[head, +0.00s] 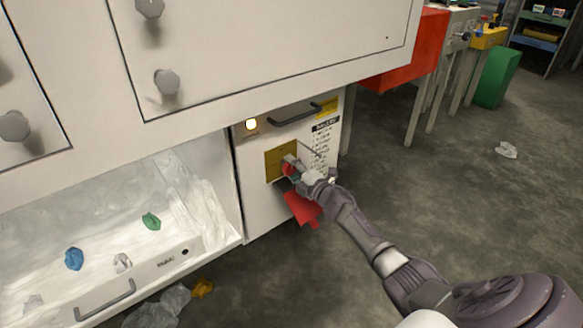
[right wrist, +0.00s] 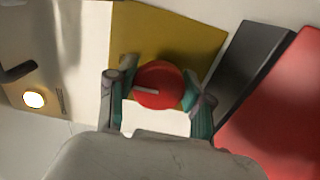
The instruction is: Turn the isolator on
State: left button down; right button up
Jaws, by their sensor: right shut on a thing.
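The isolator's red round knob (right wrist: 157,85) sits on a yellow plate (head: 276,165) on the front of a white cabinet. In the right wrist view the yellow plate (right wrist: 180,40) lies behind the knob, which carries a pale bar mark lying nearly level. My right gripper (head: 290,171) is shut on the knob. In the right wrist view its two fingers (right wrist: 157,95) flank the knob on either side. In the head view the knob is partly hidden by the gripper. My left gripper is not in view.
A lit round lamp (head: 251,124) and a dark handle (head: 296,114) are above the plate. A red tag (head: 302,208) hangs below the gripper. An open drawer (head: 150,262) at the left holds film and scraps. Crumpled film lies on the floor.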

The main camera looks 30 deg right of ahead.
jog(key=o, duration=1.1)
jog(key=shift+o, duration=0.2)
jog(key=shift+s, duration=0.1)
jog(key=s+d, duration=0.1)
jog(key=s, duration=1)
jog(key=shift+s, duration=0.4)
